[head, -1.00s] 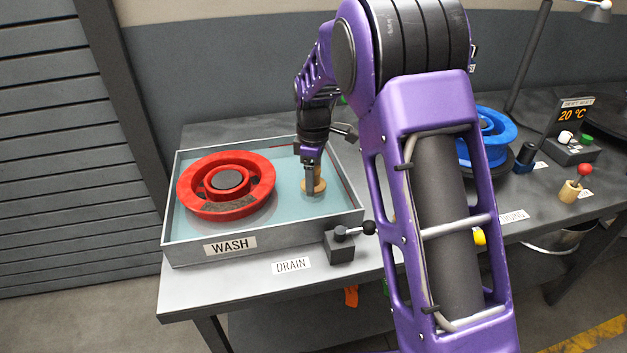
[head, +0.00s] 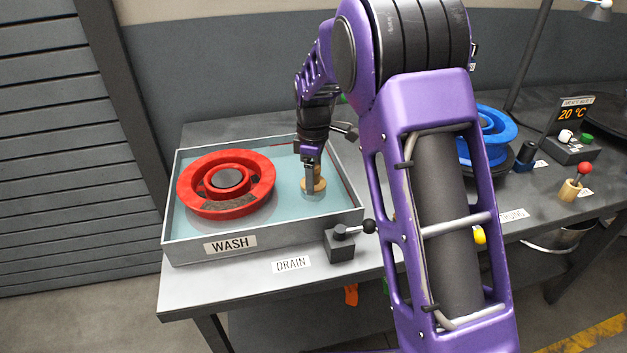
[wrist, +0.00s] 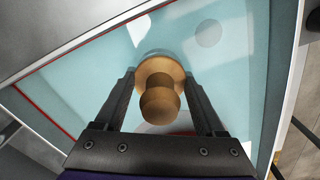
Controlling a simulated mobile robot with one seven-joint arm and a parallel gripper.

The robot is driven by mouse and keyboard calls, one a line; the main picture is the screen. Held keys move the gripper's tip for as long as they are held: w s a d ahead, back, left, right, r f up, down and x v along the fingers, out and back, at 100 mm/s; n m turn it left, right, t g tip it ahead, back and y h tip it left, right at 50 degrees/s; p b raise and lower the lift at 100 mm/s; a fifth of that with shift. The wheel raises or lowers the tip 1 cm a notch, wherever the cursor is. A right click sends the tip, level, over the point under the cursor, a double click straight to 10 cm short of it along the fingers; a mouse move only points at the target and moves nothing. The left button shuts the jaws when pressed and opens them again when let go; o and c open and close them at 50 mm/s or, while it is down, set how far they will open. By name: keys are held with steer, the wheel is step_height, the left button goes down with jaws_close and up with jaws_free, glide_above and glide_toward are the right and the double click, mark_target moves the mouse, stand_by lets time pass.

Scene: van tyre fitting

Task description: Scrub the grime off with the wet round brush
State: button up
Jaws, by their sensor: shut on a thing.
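My gripper (head: 310,166) is shut on the round brush (head: 314,185), which has a tan wooden knob and disc. In the wrist view, the fingers stand on either side of the brush knob (wrist: 160,105). The brush is upright at the right side of the wash tray, at or just above the water; its bristles are hidden. A red wheel (head: 256,163) lies flat in the left half of the tray, apart from the brush. A brownish grime patch (head: 222,205) shows on its near side.
The wash tray (head: 290,235) has raised grey walls and holds pale blue water (head: 284,205). A drain lever (head: 350,232) stands at its front right corner. My arm crosses the bench's middle. Blue wheels (head: 490,140) and a temperature display (head: 572,115) stand at the right.

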steer(key=shift+r, duration=0.1)
step_height(320, 180, up, 13)
steer(key=p, duration=1)
stand_by(0.4)
